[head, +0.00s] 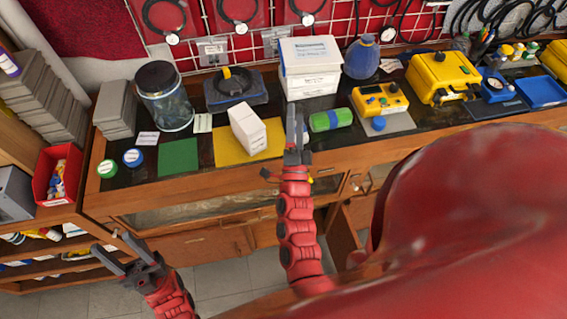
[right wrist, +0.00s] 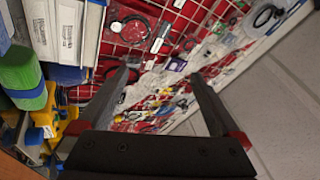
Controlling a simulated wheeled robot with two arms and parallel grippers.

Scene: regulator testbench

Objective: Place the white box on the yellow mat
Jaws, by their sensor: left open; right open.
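The white box (head: 249,131) stands on the yellow mat (head: 226,149) on the dark bench top in the head view. The mat shows around its base. My right gripper (head: 295,126) is just right of the box and mat, open and apart from the box. In the right wrist view the same gripper (right wrist: 160,78) has its fingers spread with nothing between them. My left gripper (head: 118,250) is open and empty, low at the left in front of the bench, well away from the box.
A green mat (head: 178,157) lies left of the yellow one. A green cylinder (head: 331,120) with a blue band lies right of my right gripper. Behind are a glass jar (head: 164,96), a large white container (head: 310,67) and a yellow device (head: 379,99). A red bin (head: 57,175) is at left.

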